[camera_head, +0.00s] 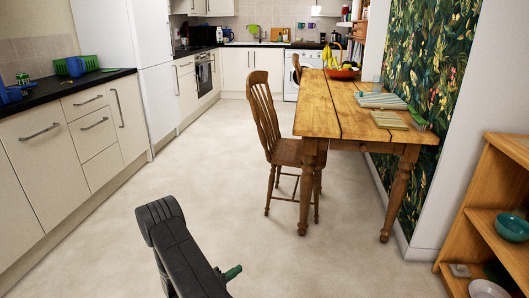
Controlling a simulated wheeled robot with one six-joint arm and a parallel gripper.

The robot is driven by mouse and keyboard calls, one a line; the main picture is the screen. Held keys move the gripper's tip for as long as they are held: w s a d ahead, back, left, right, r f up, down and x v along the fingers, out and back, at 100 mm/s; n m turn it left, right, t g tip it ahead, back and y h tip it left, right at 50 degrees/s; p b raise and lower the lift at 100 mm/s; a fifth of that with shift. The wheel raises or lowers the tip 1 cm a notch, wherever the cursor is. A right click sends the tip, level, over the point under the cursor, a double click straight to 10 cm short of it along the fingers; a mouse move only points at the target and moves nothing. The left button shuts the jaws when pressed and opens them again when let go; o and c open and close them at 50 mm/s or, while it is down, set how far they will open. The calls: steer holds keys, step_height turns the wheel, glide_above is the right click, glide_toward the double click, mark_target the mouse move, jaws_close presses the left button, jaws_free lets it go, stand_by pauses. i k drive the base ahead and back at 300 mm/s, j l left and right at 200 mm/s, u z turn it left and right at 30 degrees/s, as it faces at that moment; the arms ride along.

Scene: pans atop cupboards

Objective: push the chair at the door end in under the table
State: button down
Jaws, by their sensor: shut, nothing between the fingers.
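A wooden table (318,118) stands right of centre, close to the patterned wall. A wooden spindle-back chair (264,115) stands upright at its left side. The chair's back is clear of the table's left edge, and the right part of its seat goes behind the near left table leg. A second brown chair back (296,66) seems to show at the table's far end, mostly hidden. No door shows, so I cannot tell which end is the door end. Part of my dark arm shows at the bottom, but my gripper's fingertips do not.
The pale floor (215,155) is open between the left cupboards (40,135) and the chair. A wooden shelf unit (480,215) with bowls stands at the right front. A fruit bowl (341,73) and stacked mats (380,100) lie on the table.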

mark_target(284, 151)
steer(key=i+j, duration=0.15)
steer(key=i, duration=0.4)
steer(key=i+j, duration=0.15)
steer(key=i, duration=0.4)
steer(key=i+j+z, duration=0.1)
steer(key=i, duration=0.45)
steer(key=i+j, duration=0.2)
steer(key=i, duration=0.35)
steer(key=i+j, duration=0.2)
steer(key=i, duration=0.35)
steer(key=l+z, duration=0.05)
